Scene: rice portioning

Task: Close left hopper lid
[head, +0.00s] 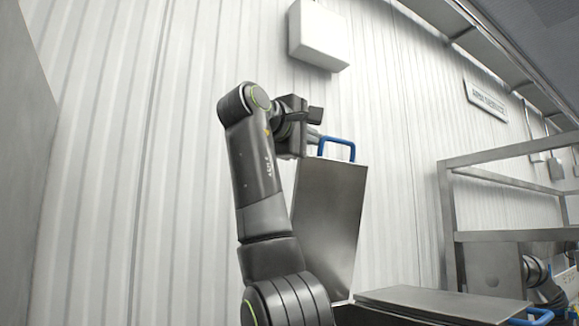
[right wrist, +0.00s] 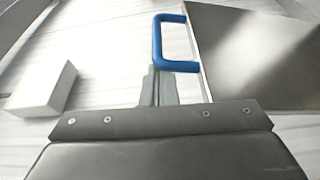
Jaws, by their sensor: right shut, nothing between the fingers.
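The left hopper lid (head: 329,215) is a grey metal panel that stands open, nearly upright, with a blue handle (head: 337,143) at its top edge. In the right wrist view the lid (right wrist: 250,55) fills the upper right and its blue handle (right wrist: 160,42) juts out to the left. My right gripper (head: 316,138) is at the lid's top edge, just left of the handle. In the right wrist view its fingers (right wrist: 162,78) are together and empty, close to the handle; I cannot tell whether they touch it. My left gripper is not in view.
A second metal lid (head: 430,301) lies flat at the lower right, with a blue handle (head: 532,317). A metal frame (head: 448,225) stands at the right. A white box (head: 318,36) is on the ribbed wall above; the space left of my arm is clear.

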